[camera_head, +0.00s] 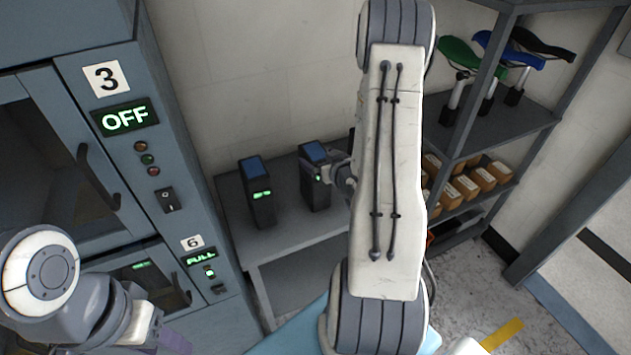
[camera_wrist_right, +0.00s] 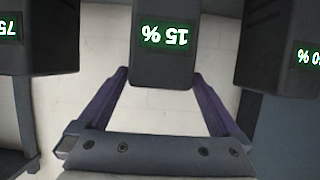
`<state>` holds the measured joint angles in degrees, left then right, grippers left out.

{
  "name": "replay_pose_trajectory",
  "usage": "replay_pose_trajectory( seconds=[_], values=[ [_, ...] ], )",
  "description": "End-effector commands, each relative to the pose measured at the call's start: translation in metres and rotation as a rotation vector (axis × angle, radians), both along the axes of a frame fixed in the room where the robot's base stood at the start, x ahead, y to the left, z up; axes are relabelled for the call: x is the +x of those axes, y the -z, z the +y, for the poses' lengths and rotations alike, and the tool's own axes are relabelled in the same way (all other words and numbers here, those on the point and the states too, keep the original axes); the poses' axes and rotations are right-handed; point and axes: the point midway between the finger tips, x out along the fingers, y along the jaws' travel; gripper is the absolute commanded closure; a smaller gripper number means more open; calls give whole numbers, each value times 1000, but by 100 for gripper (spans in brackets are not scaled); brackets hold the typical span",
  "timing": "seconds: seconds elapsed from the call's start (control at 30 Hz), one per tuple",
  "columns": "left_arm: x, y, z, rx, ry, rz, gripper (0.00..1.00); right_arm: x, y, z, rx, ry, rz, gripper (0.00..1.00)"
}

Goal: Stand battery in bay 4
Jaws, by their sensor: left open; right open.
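Dark batteries with blue-grey tops and green displays stand upright on a grey bench (camera_head: 290,238). One battery (camera_head: 258,195) stands nearer the cabinet, and another (camera_head: 315,190) is beside my right gripper (camera_head: 322,174). In the right wrist view, a battery reading 15 % (camera_wrist_right: 165,55), upside down, shows between the spread purple fingers of my right gripper (camera_wrist_right: 160,88); I cannot tell whether they touch it. My left gripper (camera_head: 168,344) is at the lower left, partly cut off by the frame edge. Bay 4 is not visible.
The cabinet has bay 3 (camera_head: 90,170) marked OFF and bay 6 (camera_head: 150,280) marked FULL, both doors shut. Further batteries flank the middle one in the wrist view, left (camera_wrist_right: 40,50) and right (camera_wrist_right: 275,65). Shelving (camera_head: 500,130) with saddles and boxes stands at right.

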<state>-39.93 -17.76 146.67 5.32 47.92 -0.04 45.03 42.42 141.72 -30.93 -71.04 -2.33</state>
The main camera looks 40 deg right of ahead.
Motion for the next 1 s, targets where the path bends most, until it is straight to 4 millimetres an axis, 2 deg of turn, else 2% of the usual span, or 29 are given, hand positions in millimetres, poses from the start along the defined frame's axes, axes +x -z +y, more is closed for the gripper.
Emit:
replay_pose_trajectory(
  seconds=[0.17,0.37,0.5,0.77,0.8,0.97,1.0],
  values=[
    [0,-7,0,0,0,0,50,10,1,-3,1,1,0,0],
    [0,-26,0,0,-1,0,50,38,3,-9,1,0,1,0],
    [0,-28,0,0,-1,0,50,52,12,-13,0,3,0,0],
    [0,-28,0,0,-1,0,50,56,16,-15,1,4,1,0],
    [0,-28,0,0,-1,0,50,56,16,-15,1,4,1,4],
    [0,-28,0,0,-1,0,50,55,16,-15,0,4,0,65],
    [0,-28,0,0,-1,0,50,55,15,-15,0,4,0,80]
  ],
)
